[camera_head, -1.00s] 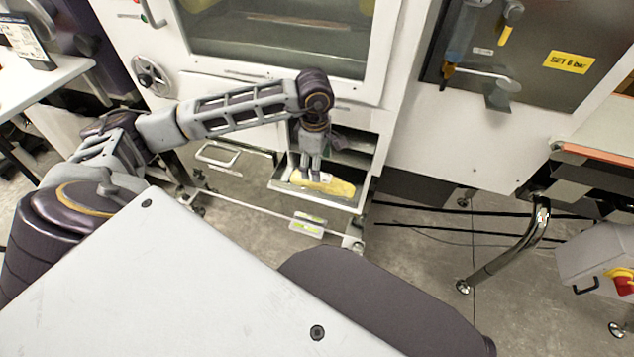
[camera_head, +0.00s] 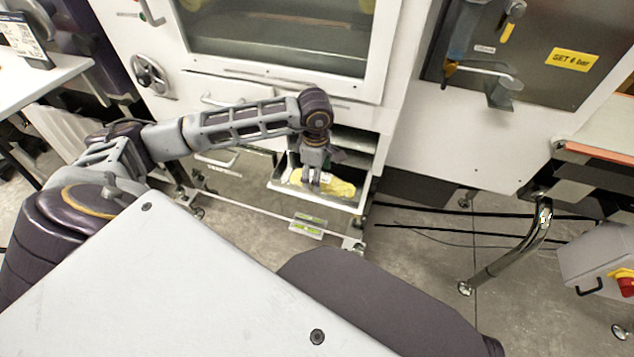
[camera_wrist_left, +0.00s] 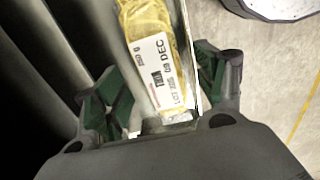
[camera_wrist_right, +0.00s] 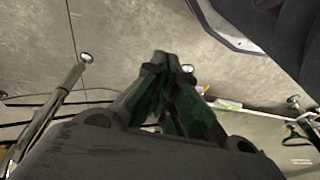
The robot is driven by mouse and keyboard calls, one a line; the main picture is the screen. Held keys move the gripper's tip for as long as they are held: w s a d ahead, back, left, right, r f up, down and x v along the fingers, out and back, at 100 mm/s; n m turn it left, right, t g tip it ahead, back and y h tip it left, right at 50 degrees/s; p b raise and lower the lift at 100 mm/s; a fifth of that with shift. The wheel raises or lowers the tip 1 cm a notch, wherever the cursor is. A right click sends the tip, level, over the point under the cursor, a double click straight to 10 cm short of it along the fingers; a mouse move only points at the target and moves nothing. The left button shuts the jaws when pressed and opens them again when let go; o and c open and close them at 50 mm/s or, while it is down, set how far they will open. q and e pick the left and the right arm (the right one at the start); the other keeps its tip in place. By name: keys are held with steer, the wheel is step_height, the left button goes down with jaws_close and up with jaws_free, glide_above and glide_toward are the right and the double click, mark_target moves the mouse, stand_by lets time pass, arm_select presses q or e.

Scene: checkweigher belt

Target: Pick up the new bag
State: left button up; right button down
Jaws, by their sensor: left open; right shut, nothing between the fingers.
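The yellow bag (camera_head: 338,187) lies in a metal tray (camera_head: 350,206) that juts out low at the front of the white machine. My left gripper (camera_head: 311,180) points down over the bag's left part. In the left wrist view the bag (camera_wrist_left: 148,18) shows with a white printed label (camera_wrist_left: 160,72), between the open fingers of my left gripper (camera_wrist_left: 160,95). The fingers stand on either side of the bag; I cannot tell whether they touch it. My right gripper (camera_wrist_right: 170,85) is shut and empty over the floor in the right wrist view; the head view does not show it.
The white machine cabinet (camera_head: 395,100) rises right behind the tray. A low rail (camera_head: 265,213) and a green-and-white item (camera_head: 306,223) lie in front of it. A bent metal tube leg (camera_head: 510,255) and a control box (camera_head: 597,262) stand at the right.

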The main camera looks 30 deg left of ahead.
arm_select(q)
steer(key=shift+f, duration=0.25)
arm_select(e)
steer(key=shift+s+f, duration=0.15)
steer(key=shift+s, duration=0.25)
arm_select(q)
steer(key=c, duration=1.3)
arm_select(e)
steer(key=shift+w+r, duration=0.2)
steer(key=shift+w, duration=0.3)
arm_select(q)
steer(key=shift+r, duration=0.2)
arm_select(e)
steer(key=shift+s, duration=0.15)
